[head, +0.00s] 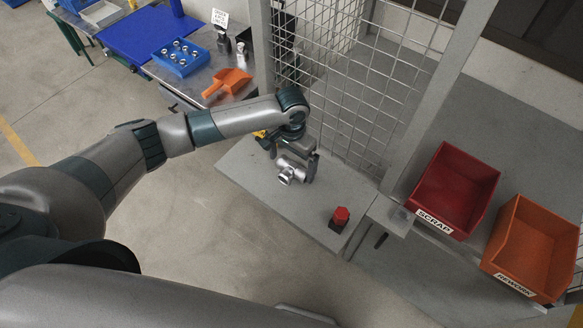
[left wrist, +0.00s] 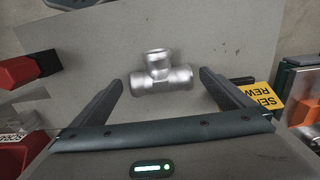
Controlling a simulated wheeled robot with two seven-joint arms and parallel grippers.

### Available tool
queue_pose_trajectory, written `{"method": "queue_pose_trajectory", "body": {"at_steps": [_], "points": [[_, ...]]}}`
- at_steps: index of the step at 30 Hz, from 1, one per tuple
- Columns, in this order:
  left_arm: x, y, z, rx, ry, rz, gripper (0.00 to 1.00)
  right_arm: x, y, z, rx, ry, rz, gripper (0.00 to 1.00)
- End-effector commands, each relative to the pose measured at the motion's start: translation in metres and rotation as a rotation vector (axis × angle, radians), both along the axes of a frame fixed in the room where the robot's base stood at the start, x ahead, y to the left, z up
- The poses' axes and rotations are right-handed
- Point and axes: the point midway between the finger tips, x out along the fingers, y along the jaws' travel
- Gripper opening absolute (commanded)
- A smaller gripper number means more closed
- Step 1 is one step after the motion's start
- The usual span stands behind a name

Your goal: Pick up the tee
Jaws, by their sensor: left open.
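The tee (head: 287,176) is a shiny silver pipe fitting with a short side branch. It lies on the grey bench shelf (head: 252,182) in front of the wire mesh. In the left wrist view the tee (left wrist: 162,79) sits between and just beyond the fingertips, its branch pointing away from the palm. My left gripper (head: 296,164) is over the tee, open, with a finger on either side; it also shows in the left wrist view (left wrist: 161,84). A gap shows between each finger and the tee. My right gripper is not in view.
A red push button (head: 341,214) stands on the shelf right of the tee. The mesh guard (head: 345,90) rises behind. A red scrap bin (head: 455,190) and an orange rework bin (head: 530,247) stand at the right. An orange scoop (head: 228,83) and blue tray (head: 179,58) lie at the back left.

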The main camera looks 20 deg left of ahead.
Motion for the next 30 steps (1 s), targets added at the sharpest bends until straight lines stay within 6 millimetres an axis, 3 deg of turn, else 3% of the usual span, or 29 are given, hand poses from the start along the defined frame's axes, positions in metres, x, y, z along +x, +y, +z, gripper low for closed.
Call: {"method": "queue_pose_trajectory", "body": {"at_steps": [7,21,22,30], "points": [[0.000,0.000,-0.022,0.002,-0.001,-0.001,1.00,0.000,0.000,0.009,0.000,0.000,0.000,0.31],[0.000,0.000,-0.024,0.001,-0.001,0.000,1.00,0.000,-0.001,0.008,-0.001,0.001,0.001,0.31],[0.000,0.000,-0.024,0.001,-0.001,0.000,0.98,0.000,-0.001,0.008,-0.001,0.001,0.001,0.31],[0.001,0.000,-0.023,0.000,-0.003,0.000,0.37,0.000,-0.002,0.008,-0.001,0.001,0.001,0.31]]}}
